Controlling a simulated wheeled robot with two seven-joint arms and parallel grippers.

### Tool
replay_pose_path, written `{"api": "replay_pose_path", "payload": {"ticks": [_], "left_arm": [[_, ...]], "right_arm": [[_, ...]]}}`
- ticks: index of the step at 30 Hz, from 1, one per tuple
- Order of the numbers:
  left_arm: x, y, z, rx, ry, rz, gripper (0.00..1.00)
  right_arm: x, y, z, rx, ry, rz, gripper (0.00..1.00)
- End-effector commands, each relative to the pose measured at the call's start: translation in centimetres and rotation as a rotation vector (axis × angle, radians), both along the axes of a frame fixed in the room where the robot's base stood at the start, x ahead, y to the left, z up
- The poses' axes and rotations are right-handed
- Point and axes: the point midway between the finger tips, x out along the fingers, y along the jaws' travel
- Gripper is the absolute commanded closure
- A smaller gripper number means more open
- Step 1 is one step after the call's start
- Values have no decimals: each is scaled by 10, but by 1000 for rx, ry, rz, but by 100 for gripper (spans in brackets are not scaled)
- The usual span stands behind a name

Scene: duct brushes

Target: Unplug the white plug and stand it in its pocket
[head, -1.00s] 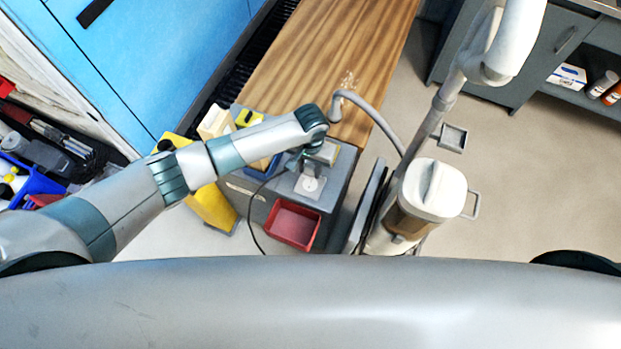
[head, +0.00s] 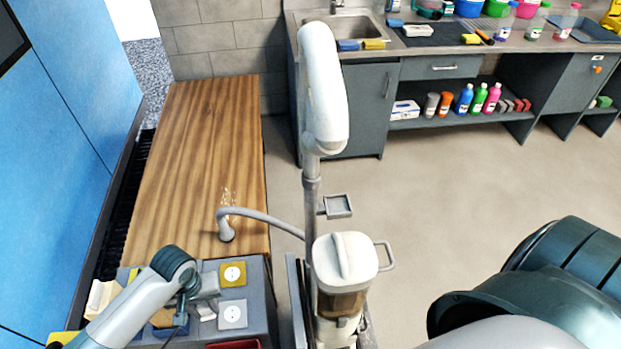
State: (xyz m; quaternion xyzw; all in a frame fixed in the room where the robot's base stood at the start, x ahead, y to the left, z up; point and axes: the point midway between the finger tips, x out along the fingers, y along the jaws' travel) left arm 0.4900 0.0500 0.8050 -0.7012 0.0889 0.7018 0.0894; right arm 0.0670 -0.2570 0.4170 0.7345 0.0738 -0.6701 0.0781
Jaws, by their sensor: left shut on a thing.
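My left gripper (head: 188,302) is shut, low over the grey cabinet top (head: 259,290) at the lower left of the head view. The white plug is in its jaws, mostly hidden by the gripper and wrist. A dark cable (head: 180,319) hangs from there. The white socket plate (head: 233,315) lies to the right of the gripper with its face bare. A yellow socket plate (head: 233,274) lies behind it, also bare. I cannot make out the plug's pocket. My right gripper is out of view; only part of my right arm shows at the lower right.
A wooden bench top (head: 190,160) runs behind the cabinet, with a grey hose (head: 262,215) bending onto it. A white-topped machine (head: 345,262) on a pole stands close on the right. A red tray (head: 235,344) sits at the front. Open floor (head: 430,195) lies further right.

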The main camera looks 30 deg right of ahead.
Motion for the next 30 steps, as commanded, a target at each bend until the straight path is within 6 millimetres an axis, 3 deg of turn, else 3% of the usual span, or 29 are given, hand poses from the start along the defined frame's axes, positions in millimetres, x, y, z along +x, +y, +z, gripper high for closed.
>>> {"api": "replay_pose_path", "payload": {"ticks": [1, 6, 15, 21, 30], "left_arm": [[-2, 15, -4, -1, -4, 26, 100], [-19, 62, 15, 0, -4, 120, 100], [-58, 133, 52, 2, -4, 228, 100], [-71, 152, 65, 1, 0, 251, 100], [-73, 153, 68, 0, 0, 254, 100]], "right_arm": [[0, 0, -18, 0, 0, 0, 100], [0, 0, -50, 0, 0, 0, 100], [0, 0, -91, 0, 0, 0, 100], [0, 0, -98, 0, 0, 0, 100], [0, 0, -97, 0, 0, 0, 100]]}}
